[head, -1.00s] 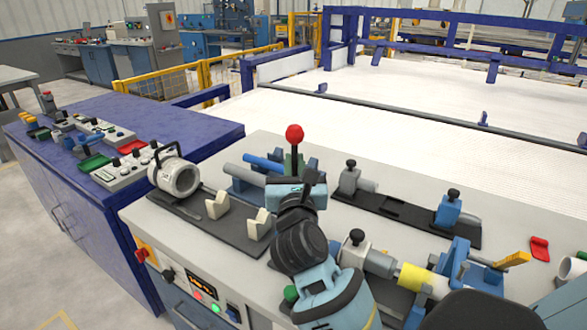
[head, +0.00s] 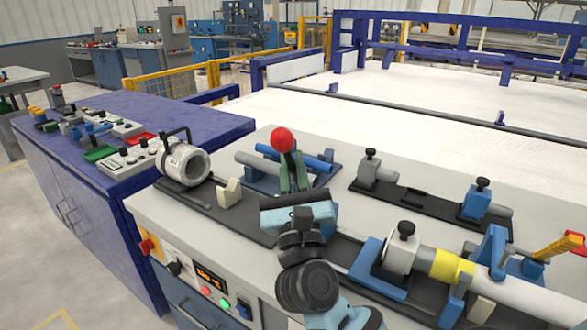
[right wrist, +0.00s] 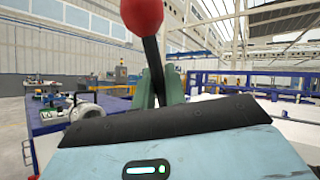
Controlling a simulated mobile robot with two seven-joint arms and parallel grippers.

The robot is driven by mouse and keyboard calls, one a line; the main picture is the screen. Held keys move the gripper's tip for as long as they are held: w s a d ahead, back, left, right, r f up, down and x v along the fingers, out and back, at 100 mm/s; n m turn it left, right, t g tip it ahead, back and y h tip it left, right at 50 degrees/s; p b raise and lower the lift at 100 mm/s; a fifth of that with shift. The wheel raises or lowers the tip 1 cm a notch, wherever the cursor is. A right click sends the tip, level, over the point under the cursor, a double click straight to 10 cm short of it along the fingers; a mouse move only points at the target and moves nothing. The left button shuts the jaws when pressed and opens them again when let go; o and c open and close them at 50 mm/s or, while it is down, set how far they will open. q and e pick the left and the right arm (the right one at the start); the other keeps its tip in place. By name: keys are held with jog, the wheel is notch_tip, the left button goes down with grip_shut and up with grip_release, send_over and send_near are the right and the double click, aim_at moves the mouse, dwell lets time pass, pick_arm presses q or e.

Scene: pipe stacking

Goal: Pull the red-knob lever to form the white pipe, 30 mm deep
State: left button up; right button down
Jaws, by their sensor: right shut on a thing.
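The lever's red knob (head: 282,139) sits on a dark shaft near the middle of the bench, and it also shows at the top of the right wrist view (right wrist: 142,14). The shaft leans left in both views. My right gripper (head: 292,178) is shut on the shaft just below the knob, its two green-grey fingers on either side. Its body hides the lever's base. The white pipe (head: 515,297) lies at the lower right with a yellow band (head: 452,268) at its left end, facing a grey cylindrical part (head: 401,250) on a blue mount. My left gripper is out of view.
A round grey heater-like unit (head: 183,164) and a cream V-block (head: 229,193) stand left of the lever. Grey and blue pipes (head: 285,160) lie behind it. A clamp with a yellow handle (head: 558,246) stands by the white pipe. A display and buttons (head: 210,275) are in front.

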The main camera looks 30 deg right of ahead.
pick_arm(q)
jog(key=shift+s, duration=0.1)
pick_arm(e)
jog(key=shift+a+f+y, duration=0.15)
jog(key=shift+f+y, duration=0.1)
jog(key=shift+y, duration=0.05)
jog(key=c, duration=1.7)
grip_release()
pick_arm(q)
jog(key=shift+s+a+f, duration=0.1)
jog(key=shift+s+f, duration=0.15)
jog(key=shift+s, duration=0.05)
pick_arm(e)
jog(key=shift+o, duration=1.2)
jog(key=shift+r, duration=0.15)
pick_arm(q)
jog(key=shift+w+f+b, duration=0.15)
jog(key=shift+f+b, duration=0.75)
jog(key=shift+b, duration=0.25)
pick_arm(e)
jog(key=v, duration=0.8)
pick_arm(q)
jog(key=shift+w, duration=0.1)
pick_arm(e)
jog(key=shift+w, duration=0.1)
